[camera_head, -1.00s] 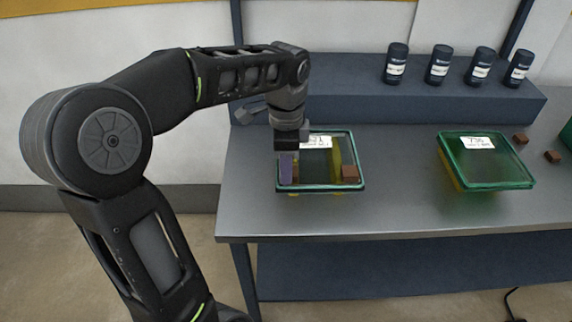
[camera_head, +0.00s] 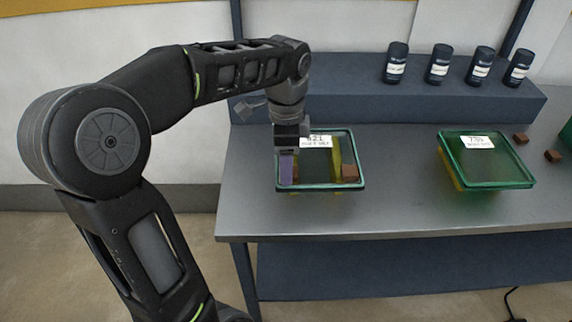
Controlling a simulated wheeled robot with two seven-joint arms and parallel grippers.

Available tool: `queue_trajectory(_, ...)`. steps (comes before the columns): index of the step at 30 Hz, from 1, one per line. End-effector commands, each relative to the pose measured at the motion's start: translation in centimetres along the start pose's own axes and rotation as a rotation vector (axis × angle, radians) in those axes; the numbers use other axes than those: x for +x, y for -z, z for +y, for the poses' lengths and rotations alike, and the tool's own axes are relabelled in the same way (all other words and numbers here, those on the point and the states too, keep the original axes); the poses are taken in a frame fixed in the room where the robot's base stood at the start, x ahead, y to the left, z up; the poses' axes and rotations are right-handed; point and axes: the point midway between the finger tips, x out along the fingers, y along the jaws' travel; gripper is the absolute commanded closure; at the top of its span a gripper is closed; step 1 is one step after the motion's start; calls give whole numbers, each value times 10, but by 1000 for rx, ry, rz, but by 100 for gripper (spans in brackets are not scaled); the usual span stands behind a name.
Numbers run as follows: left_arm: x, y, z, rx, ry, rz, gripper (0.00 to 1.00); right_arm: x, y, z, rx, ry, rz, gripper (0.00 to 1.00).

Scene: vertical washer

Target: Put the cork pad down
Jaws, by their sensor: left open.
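Several small brown blocks are in view, and I cannot tell for certain which is the cork pad. One brown block (camera_head: 350,172) is at the right side of the left green-rimmed tray (camera_head: 320,189), and a bit of brown shows at its left side, beside a purple upright piece (camera_head: 286,167). My left gripper (camera_head: 288,150) is open, pointing down just above the purple piece at the tray's left edge. Its fingertips are small here, and I cannot tell whether they touch anything. My right gripper is not in view.
A second green tray (camera_head: 490,183) stands to the right, with two loose brown blocks (camera_head: 520,138) (camera_head: 552,157) beyond it. Several dark bottles (camera_head: 440,66) stand on the raised shelf (camera_head: 350,95). The metal tabletop (camera_head: 400,210) is bare between and in front of the trays.

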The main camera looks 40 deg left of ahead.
Motion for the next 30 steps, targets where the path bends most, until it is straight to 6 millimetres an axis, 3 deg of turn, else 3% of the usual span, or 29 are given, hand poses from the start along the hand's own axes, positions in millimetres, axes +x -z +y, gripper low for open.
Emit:
queue_trajectory(8,-54,0,-1,0,5,3,48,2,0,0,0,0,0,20)
queue_trajectory(9,-70,0,0,0,1,1,48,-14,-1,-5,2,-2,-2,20)
queue_trajectory(15,-100,0,0,0,0,0,48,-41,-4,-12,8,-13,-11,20)
queue_trajectory(21,-111,0,0,0,0,0,48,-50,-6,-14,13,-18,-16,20)
queue_trajectory(30,-110,0,0,0,0,0,48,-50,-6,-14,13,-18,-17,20)
